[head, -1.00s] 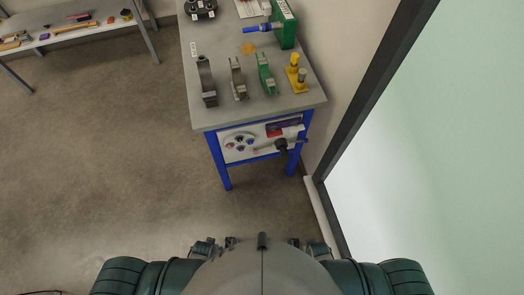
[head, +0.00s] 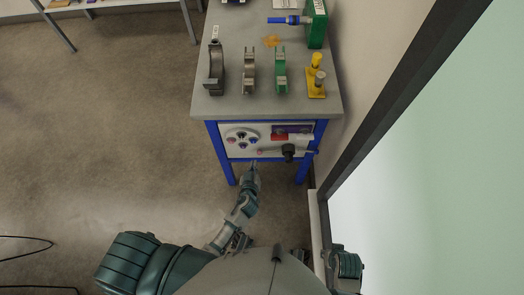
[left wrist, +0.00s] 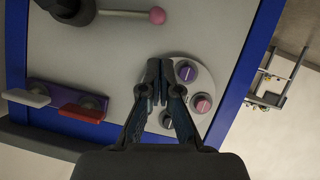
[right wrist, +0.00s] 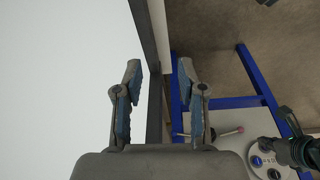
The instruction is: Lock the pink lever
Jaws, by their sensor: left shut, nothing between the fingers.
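The pink lever (left wrist: 157,16) is a thin grey rod with a pink ball end, running to a black hub on the cart's front panel. It is small and low on the panel in the head view (head: 261,152) and also shows in the right wrist view (right wrist: 240,130). My left gripper (left wrist: 160,68) is shut and empty in front of the panel, over the edge of the round dial plate, apart from the pink ball. In the head view it (head: 254,166) is just below the panel. My right gripper (right wrist: 159,72) is open and empty, away from the lever.
The round plate (left wrist: 188,62) carries several coloured knobs. Red (left wrist: 82,112) and white (left wrist: 27,97) switches sit beside the black hub (left wrist: 70,10). Clamps and a yellow fitting (head: 316,82) stand on the cart top (head: 230,108). A dark-framed glass panel (head: 430,190) is close on the right.

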